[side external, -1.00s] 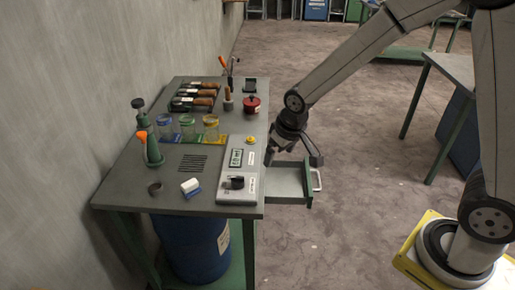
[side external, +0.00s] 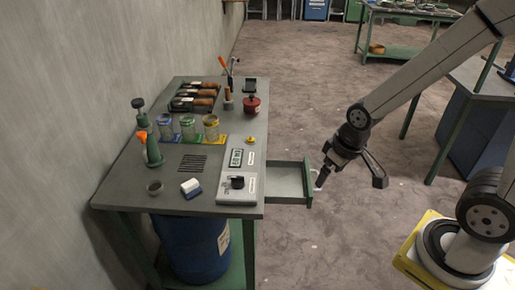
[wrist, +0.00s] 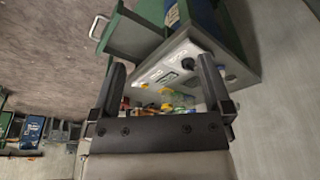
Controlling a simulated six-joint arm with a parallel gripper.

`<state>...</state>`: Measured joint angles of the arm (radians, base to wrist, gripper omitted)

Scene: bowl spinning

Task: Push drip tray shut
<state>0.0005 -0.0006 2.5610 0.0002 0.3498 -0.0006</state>
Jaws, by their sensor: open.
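The green drip tray (side external: 287,182) sticks out of the right side of the workbench, pulled open, and looks empty. In the wrist view the tray (wrist: 135,38) is at the upper left, with its pale handle (wrist: 97,27) on the outer front. My gripper (side external: 322,179) is just outside the tray's front panel, pointing down and left. The side view does not make clear whether it touches the front. In the wrist view the fingers of my gripper (wrist: 163,66) are spread with nothing between them.
A blue barrel (side external: 190,248) stands underneath. The floor right of the tray is clear.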

